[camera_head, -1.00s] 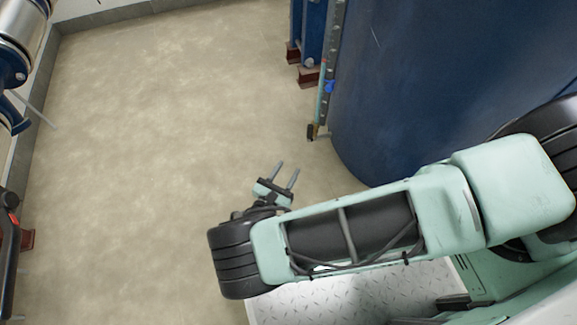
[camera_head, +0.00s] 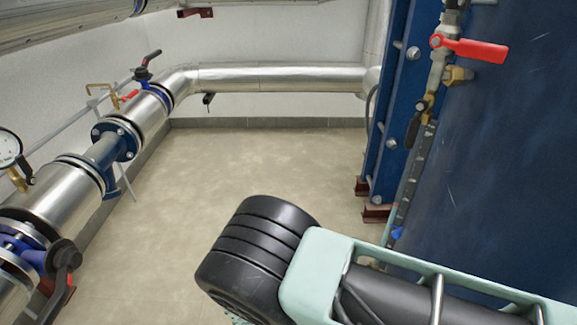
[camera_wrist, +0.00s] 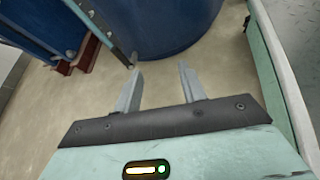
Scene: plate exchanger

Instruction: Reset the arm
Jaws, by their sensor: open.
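My gripper (camera_wrist: 160,88) shows in the wrist view with its two grey fingers apart and nothing between them. It is over bare floor, and a large dark blue cylindrical tank (camera_wrist: 165,25) stands beyond the fingertips. In the head view my arm reaches in from the lower right, and its dark wrist joint hides the gripper.
The blue tank (camera_head: 500,170) fills the right, with a red-handled valve (camera_head: 470,49) on its edge. Silver pipes (camera_head: 270,77) run along the back wall and left side, with a pressure gauge (camera_head: 8,148) and a black-handled valve (camera_head: 65,255). The middle floor (camera_head: 260,160) is clear.

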